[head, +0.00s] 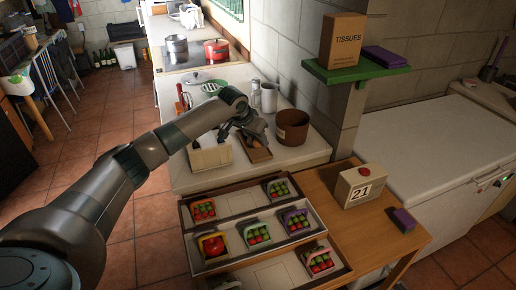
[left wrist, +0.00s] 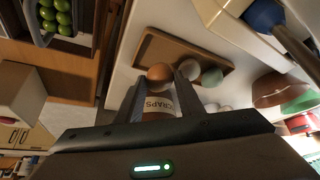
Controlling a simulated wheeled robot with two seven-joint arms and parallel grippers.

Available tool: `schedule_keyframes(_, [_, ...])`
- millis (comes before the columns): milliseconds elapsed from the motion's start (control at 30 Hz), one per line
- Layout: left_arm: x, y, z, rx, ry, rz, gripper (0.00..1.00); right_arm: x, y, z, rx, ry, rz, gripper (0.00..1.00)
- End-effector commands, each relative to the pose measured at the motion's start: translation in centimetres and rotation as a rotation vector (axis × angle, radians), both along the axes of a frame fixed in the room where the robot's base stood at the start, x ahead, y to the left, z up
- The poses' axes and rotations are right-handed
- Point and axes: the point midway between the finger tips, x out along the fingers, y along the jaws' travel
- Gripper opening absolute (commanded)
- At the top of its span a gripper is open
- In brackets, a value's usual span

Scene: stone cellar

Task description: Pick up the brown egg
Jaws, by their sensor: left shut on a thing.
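The brown egg (left wrist: 160,73) sits between the fingertips of my left gripper (left wrist: 160,78) in the left wrist view; the jaws are shut on it. In the head view my left gripper (head: 250,132) is over a small brown wooden tray (head: 260,155) on the pale counter. The tray's rim also shows behind the egg in the left wrist view (left wrist: 180,40). A pale egg (left wrist: 189,69) and a greenish egg (left wrist: 211,77) lie beside the gripper's right finger. Whether the brown egg touches the tray is unclear. My right gripper is not in view.
A brown pot (head: 293,127) stands right of the tray, and a white box (head: 210,157) stands left. A "SCRAPS" label (left wrist: 160,104) shows between my fingers. In front, a sectioned tray (head: 250,262) holds several punnets, beside a "21" block (head: 361,186).

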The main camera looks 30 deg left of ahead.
Motion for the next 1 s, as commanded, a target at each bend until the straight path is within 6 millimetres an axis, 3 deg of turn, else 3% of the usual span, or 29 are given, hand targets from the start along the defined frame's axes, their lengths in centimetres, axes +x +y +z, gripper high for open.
schedule_keyframes(33, [-1.0,0.3,-0.6,0.003,0.007,-0.001,0.23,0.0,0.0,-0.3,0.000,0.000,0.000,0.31])
schedule_keyframes(700, [-14.3,2.1,-0.7,0.004,0.007,-0.001,0.23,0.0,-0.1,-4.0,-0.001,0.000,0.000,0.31])
schedule_keyframes(1000, [-17.3,2.4,-0.4,0.003,0.006,-0.001,0.23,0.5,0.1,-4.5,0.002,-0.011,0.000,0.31])
